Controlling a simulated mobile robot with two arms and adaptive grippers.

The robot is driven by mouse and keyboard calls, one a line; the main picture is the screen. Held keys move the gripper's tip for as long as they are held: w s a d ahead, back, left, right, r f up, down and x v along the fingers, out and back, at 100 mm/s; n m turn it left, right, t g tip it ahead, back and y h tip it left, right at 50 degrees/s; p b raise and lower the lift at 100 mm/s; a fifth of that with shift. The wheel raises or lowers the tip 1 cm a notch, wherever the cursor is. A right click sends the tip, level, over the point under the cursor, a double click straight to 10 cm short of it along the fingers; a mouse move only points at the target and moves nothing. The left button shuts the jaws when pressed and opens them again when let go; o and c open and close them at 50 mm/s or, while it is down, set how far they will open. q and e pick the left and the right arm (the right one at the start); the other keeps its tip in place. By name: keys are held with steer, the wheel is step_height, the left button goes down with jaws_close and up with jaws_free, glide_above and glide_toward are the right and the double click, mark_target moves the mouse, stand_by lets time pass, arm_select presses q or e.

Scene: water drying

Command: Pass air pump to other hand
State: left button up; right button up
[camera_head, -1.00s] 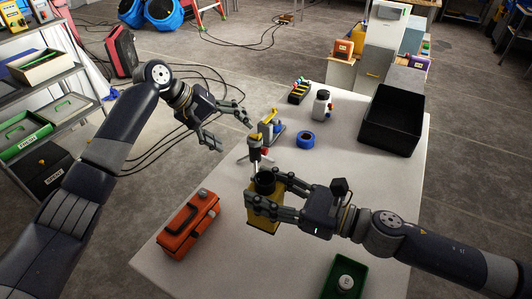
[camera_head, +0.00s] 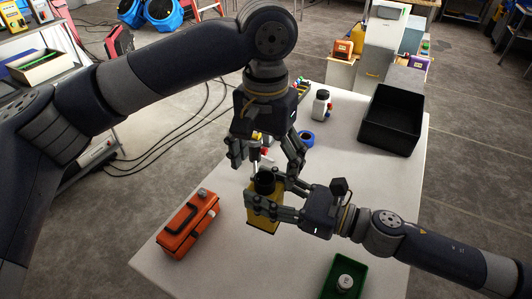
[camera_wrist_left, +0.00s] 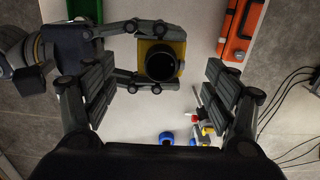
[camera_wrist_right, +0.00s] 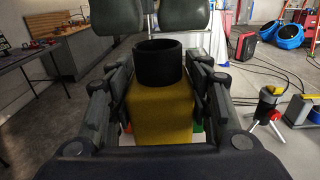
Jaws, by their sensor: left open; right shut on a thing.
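The air pump, a yellow box with a black round mouth on top, shows in the head view (camera_head: 262,213), the left wrist view (camera_wrist_left: 161,61) and the right wrist view (camera_wrist_right: 160,110). My right gripper (camera_head: 272,199) is shut on its sides and holds it upright over the white table. My left gripper (camera_head: 268,160) is open and points down just above and behind the pump. In the left wrist view the pump shows between the open fingers, which are apart from it. The pump's lower part is partly hidden by the right fingers.
An orange toolbox (camera_head: 188,225) stands at the table's left. A green tray (camera_head: 343,278) is at the front right. A small tripod tool (camera_wrist_right: 267,105) stands close behind the pump.

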arm_select(q)
step_height(320, 180, down, 10)
steer(key=shift+f, duration=0.1)
stand_by(0.4)
steer(key=c, duration=1.2)
steer(key=shift+c, duration=0.6)
arm_select(e)
steer(key=o, duration=1.2)
steer(key=shift+o, duration=0.2)
steer(key=shift+d, duration=0.15)
